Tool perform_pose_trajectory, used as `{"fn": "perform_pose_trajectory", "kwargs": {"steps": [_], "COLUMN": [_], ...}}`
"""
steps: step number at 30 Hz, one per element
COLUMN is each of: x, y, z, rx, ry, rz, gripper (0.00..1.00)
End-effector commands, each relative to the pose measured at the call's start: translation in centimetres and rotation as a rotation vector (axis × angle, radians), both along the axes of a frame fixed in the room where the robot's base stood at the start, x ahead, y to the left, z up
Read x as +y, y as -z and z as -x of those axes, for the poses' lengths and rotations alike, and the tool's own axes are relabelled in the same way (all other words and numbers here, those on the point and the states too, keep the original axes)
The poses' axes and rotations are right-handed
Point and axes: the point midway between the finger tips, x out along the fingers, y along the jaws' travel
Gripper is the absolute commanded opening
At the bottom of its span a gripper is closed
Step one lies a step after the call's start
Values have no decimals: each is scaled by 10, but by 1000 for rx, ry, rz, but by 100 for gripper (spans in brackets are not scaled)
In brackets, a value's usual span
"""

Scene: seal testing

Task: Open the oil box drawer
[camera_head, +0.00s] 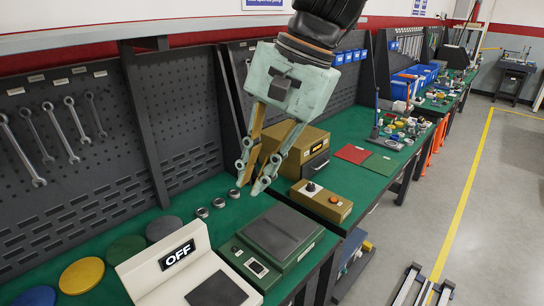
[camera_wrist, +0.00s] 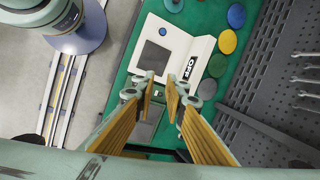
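The oil box appears to be the tan box (camera_head: 312,137) on the green bench in the head view, closed on top. Its dark drawer front (camera_head: 316,162) faces right, toward the bench's front edge, and looks shut. My gripper (camera_head: 254,186) hangs to the left of the box, fingers pointing down, and covers part of its left side. In the wrist view my gripper (camera_wrist: 162,92) has a gap between its tan-padded fingers and nothing between them. I cannot make out the box in the wrist view.
A green scale (camera_head: 275,243) and a white OFF device (camera_head: 180,268) stand in front. A tan button box (camera_head: 321,201) sits before the oil box. Red (camera_head: 352,154) and green (camera_head: 382,165) mats lie to its right. A pegboard with wrenches (camera_head: 75,130) stands behind.

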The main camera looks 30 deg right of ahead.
Motion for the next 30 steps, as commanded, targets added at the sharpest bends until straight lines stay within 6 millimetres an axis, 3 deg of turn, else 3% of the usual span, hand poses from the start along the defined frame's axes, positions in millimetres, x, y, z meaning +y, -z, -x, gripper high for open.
{"fn": "perform_pose_trajectory", "kwargs": {"steps": [17,30], "x": [-34,-79], "y": [21,45], "z": [-105,-184], "rx": [177,314], "ry": [446,775], "rz": [-264,-471], "gripper": [12,12]}}
